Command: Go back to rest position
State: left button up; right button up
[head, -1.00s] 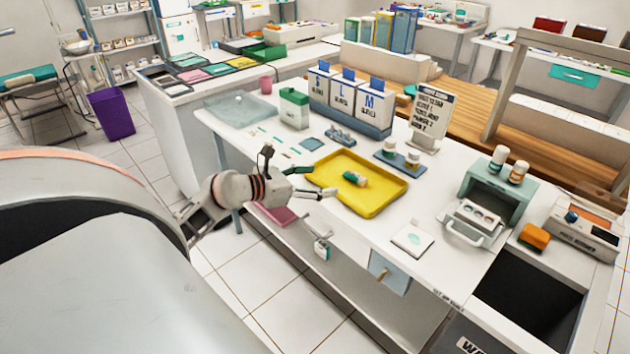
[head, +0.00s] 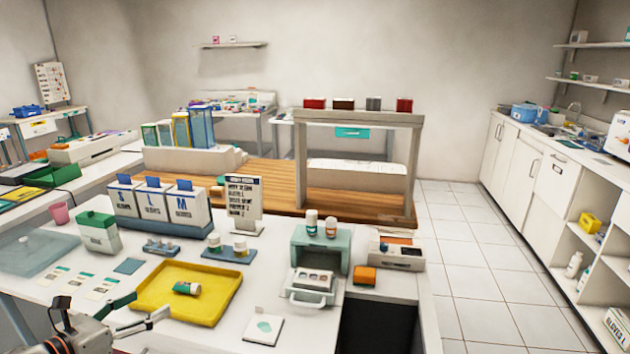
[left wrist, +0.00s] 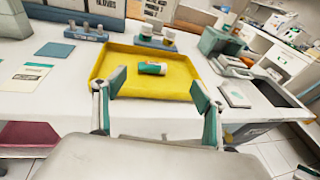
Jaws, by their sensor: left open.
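My left gripper (head: 146,311) is open and empty at the front edge of the white table, near the yellow tray (head: 215,311). It also shows in the left wrist view (left wrist: 160,92), its two fingers spread in front of the tray. A small green and white bottle (head: 187,288) lies on its side in the tray, apart from the fingers; it also shows in the left wrist view (left wrist: 152,68). My right gripper is in neither view.
Glove boxes (head: 158,203), a sign (head: 243,198), a teal sterilizer-like box (head: 320,250) and an orange block (head: 364,275) stand on the table. White cabinets (head: 535,180) line the right wall. The tiled floor (head: 470,260) between is clear.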

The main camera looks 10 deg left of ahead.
pick_arm(q)
jog(key=s+d+r+n+t+y, duration=0.35)
jog(key=r+n+t+y, duration=0.35)
jog(key=n, duration=0.6)
jog(key=s+a+f+n+g+y, duration=0.2)
jog(key=s+f+n+g+y, duration=0.3)
jog(key=s+f+n+g, duration=0.75)
jog(key=s+d+f+n+g+h, duration=0.3)
jog(key=s+d+f+n, duration=0.3)
jog(key=s+d+f, duration=0.2)
jog(key=w+d+f+n+t+h, duration=0.2)
jog(key=d+f+h, duration=0.5)
jog(key=d+f, duration=0.5)
jog(key=d+n+t, duration=0.1)
jog(key=d+t, duration=0.1)
jog(key=d, duration=0.1)
jog(key=shift+d+f+p, duration=0.3)
jog(key=shift+d+p, duration=0.1)
jog(key=shift+w, duration=0.15)
